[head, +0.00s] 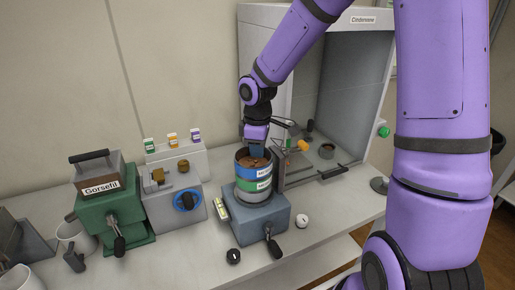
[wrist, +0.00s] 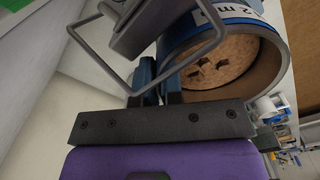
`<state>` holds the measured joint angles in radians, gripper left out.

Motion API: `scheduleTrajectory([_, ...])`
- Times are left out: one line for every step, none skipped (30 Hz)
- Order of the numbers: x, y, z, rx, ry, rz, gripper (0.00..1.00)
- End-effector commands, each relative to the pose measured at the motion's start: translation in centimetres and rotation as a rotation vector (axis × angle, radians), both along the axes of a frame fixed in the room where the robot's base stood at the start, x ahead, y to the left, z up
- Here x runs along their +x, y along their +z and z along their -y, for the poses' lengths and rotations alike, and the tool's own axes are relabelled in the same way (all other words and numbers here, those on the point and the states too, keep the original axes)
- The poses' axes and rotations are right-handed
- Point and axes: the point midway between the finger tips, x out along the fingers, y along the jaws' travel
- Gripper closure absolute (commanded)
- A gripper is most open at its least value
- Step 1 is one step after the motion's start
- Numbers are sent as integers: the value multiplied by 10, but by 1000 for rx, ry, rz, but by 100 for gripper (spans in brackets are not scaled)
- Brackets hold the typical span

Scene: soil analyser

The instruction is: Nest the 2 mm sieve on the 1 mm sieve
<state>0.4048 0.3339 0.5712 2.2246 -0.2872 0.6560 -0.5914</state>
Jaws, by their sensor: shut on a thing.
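The 2 mm sieve has a blue band (head: 246,170) and brown soil inside. In the wrist view its steel rim, blue band (wrist: 232,13) and "2 m…" label show at the upper right. My gripper (head: 257,152) is shut on its rim wall, with the blue fingers (wrist: 160,82) at the rim's left. Directly below is a green-banded sieve (head: 246,184), apparently the 1 mm one, on a steel pan on the grey-blue shaker (head: 265,215). The two sieves look stacked and in line, without a visible gap. I cannot tell whether the upper one is fully seated.
A fume cabinet (head: 345,95) with a handled frame stands close on the right. A grey device with a blue knob (head: 187,201) and a green "Gorsefil" machine (head: 110,212) stand left. A black knob (head: 233,256) and a white one (head: 302,220) flank the shaker.

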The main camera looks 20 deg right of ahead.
Motion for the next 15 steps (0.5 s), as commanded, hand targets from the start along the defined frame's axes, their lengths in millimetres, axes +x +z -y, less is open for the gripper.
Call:
scheduleTrajectory([0,0,0,0,0,0,100])
scheduleTrajectory([0,0,0,0,0,0,100])
scheduleTrajectory([0,0,0,0,0,0,100])
scheduleTrajectory([0,0,0,0,0,0,100])
scheduleTrajectory([0,0,0,0,0,0,88])
scheduleTrajectory([0,0,0,0,0,0,79])
scheduleTrajectory([0,0,0,0,0,0,72])
scheduleTrajectory([0,0,0,0,0,0,65])
scheduleTrajectory([0,0,0,0,0,0,63])
scheduleTrajectory([0,0,0,0,0,0,63])
scheduleTrajectory([0,0,0,0,0,0,63])
scheduleTrajectory([0,0,0,0,0,0,63])
scheduleTrajectory([0,0,0,0,0,0,63])
scheduleTrajectory([0,0,0,0,0,0,63])
scheduleTrajectory([0,0,0,1,0,-1,63])
